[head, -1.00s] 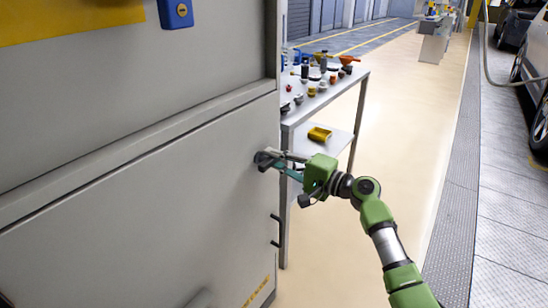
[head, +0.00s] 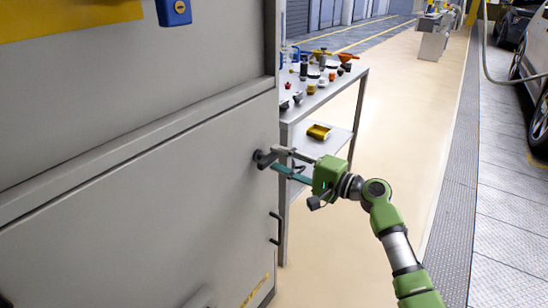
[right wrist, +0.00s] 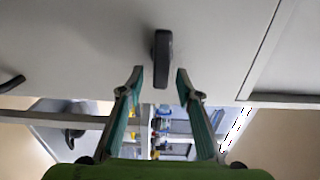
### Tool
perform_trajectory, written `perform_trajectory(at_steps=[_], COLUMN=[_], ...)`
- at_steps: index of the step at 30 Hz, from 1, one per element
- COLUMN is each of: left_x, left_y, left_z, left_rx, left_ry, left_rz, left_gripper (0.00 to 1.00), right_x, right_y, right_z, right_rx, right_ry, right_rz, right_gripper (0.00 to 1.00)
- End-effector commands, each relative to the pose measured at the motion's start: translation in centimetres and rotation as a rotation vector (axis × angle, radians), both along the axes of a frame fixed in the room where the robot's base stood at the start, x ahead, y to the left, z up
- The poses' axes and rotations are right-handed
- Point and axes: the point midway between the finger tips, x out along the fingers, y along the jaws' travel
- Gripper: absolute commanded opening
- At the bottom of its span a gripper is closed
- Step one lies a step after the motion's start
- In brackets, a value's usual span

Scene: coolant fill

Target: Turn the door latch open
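The door latch (head: 264,159) is a small dark handle near the right edge of the grey cabinet door (head: 130,220). In the right wrist view the latch (right wrist: 162,58) is a dark upright bar, its near end between the fingertips. My right gripper (head: 281,160) is just right of the latch in the head view. In the right wrist view my right gripper (right wrist: 160,76) is open, with a gap on each side of the latch. The door looks closed. My left gripper is not in view.
A metal cart (head: 345,138) with several small parts and a yellow item (head: 318,132) stands behind my right gripper. A dark door handle (head: 275,228) is below the latch. A blue padlock-like box (head: 174,12) hangs above. The floor (head: 400,130) to the right is clear.

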Motion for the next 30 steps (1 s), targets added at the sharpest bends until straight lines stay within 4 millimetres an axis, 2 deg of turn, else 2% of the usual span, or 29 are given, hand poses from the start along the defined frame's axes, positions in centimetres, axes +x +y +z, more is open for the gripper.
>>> perform_trajectory(at_steps=[1, 6, 13, 26, 29, 30], left_x=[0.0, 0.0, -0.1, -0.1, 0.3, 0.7], left_y=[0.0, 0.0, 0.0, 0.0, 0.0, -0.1], left_z=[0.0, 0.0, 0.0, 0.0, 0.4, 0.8], left_rx=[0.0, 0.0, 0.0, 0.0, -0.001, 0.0], left_ry=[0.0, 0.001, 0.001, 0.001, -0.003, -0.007], left_rz=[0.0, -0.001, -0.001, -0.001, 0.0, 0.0], left_gripper=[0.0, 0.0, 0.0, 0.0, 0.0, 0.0], right_x=[-0.7, -3.0, -4.9, -5.5, -6.0, -6.5], right_y=[-1.2, -4.1, -6.9, -7.6, -7.2, -6.9], right_z=[-0.2, -0.1, -0.1, -0.1, -0.9, -1.8], right_rx=[-0.002, -0.003, 0.0, 0.0, -0.022, -0.051], right_ry=[0.001, 0.001, 0.002, 0.002, 0.001, 0.0], right_rz=[-0.003, -0.001, -0.001, -0.001, 0.005, 0.012], right_gripper=[0.32, 0.32, 0.32, 0.32, 0.32, 0.32])
